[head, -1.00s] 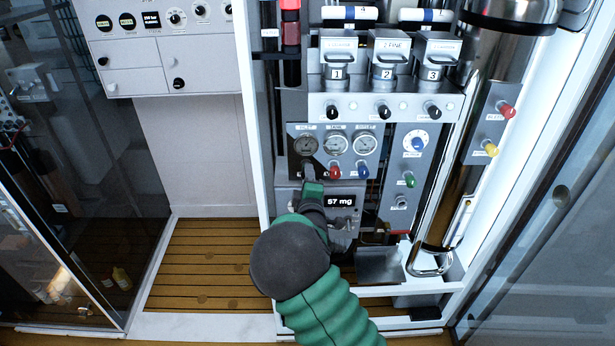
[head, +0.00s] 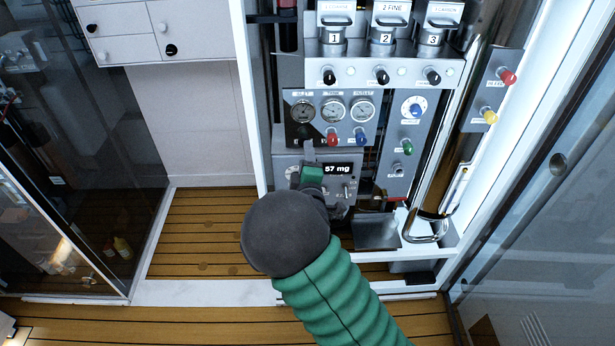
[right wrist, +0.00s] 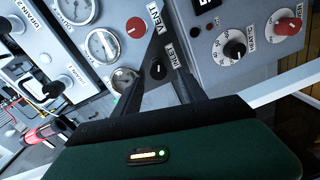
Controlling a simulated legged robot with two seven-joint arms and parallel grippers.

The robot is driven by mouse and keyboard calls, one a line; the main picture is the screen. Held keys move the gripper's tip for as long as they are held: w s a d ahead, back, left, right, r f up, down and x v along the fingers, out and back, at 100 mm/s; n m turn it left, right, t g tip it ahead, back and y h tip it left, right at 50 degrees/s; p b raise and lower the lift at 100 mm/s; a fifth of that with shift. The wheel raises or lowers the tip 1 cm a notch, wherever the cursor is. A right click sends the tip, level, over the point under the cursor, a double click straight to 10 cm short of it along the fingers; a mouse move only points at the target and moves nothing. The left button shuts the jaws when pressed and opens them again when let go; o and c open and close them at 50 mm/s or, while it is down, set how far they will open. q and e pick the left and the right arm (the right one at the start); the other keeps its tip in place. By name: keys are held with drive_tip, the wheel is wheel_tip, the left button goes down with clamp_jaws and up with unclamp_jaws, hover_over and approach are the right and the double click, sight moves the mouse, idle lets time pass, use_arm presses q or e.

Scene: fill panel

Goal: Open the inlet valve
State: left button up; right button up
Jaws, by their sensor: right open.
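The inlet valve is a small black knob (right wrist: 158,69) beside the "INLET" label in the right wrist view, on a dark corner of the gauge panel. My right gripper (right wrist: 160,82) is open, with one finger on each side of the knob in that view. Whether the fingers touch it I cannot tell. In the head view my right gripper (head: 308,150) reaches up to the lower left of the gauge panel (head: 347,108), below the left gauge. The knob is hard to make out there. My left gripper is not in view.
Red (head: 332,139) and blue (head: 361,139) knobs sit close to the right of my gripper. A box with a "57 mg" display (head: 338,169) is just below. A steel pipe (head: 437,180) and white cabinet frame stand to the right.

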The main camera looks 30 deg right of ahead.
drive_tip(key=v, duration=1)
drive_tip(key=shift+s+a+p, duration=0.25)
drive_tip(key=shift+s+p, duration=0.05)
drive_tip(key=shift+p, duration=0.15)
drive_tip(key=shift+f, duration=0.1)
drive_tip(key=s+a+f+m+g+y+p, duration=0.3)
drive_tip(key=a+f+m+g+y+p, duration=0.2)
drive_tip(key=a+m+y, duration=0.15)
drive_tip(key=s+a+r+m+g+y+p, duration=0.1)
drive_tip(key=s+a+g+p, duration=0.1)
drive_tip(key=s, duration=0.4)
drive_tip(key=s+a+r+m+g+y+p, duration=0.1)
drive_tip(key=s+a+m+g, duration=0.1)
drive_tip(key=s+a+g, duration=0.2)
drive_tip(key=s+g, duration=0.1)
drive_tip(key=s, duration=0.2)
drive_tip(key=shift+s+a+p, duration=0.15)
drive_tip(key=shift+s+p, duration=0.1)
drive_tip(key=shift+p, duration=0.15)
drive_tip(key=shift+r, duration=0.1)
